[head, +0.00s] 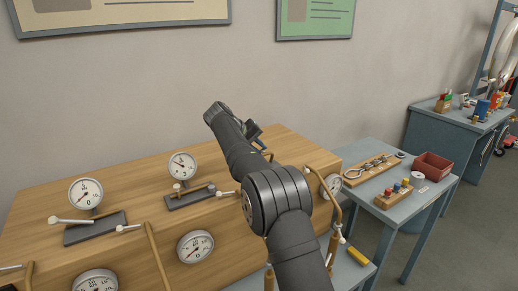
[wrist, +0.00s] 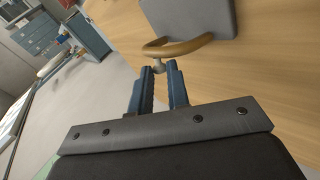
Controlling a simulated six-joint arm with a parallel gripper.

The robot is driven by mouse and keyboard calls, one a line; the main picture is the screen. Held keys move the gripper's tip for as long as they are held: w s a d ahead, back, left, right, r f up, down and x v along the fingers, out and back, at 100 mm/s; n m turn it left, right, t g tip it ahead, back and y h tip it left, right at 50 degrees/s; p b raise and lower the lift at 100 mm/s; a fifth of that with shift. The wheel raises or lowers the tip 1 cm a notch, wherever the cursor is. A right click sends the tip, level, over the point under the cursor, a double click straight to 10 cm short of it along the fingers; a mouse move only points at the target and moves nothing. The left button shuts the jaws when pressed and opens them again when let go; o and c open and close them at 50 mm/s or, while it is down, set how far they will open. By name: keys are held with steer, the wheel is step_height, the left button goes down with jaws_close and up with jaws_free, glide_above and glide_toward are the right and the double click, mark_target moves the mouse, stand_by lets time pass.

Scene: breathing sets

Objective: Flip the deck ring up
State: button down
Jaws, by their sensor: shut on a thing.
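The deck ring (wrist: 185,48) is a brass-coloured loop in the wrist view, at the edge of a grey plate (wrist: 195,17) on the wooden deck. Whether the ring lies flat or is tilted is hard to tell. In the head view my arm hides most of the ring and the gripper's fingertips.
The wooden console (head: 120,190) carries several gauges, such as one at the back (head: 183,166), with white-tipped levers and brass pipes close to my arm. A blue-grey side table (head: 428,187) at the right holds a red bin (head: 433,167) and small parts. The wall stands behind.

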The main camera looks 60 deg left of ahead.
steer(key=shift+a+n+h, duration=0.3)
steer(key=shift+a+h, duration=0.1)
steer(key=shift+a, duration=0.15)
steer(key=shift+h, duration=0.3)
steer(key=c, duration=1.4)
jaws_free()
steer(key=shift+o, duration=0.2)
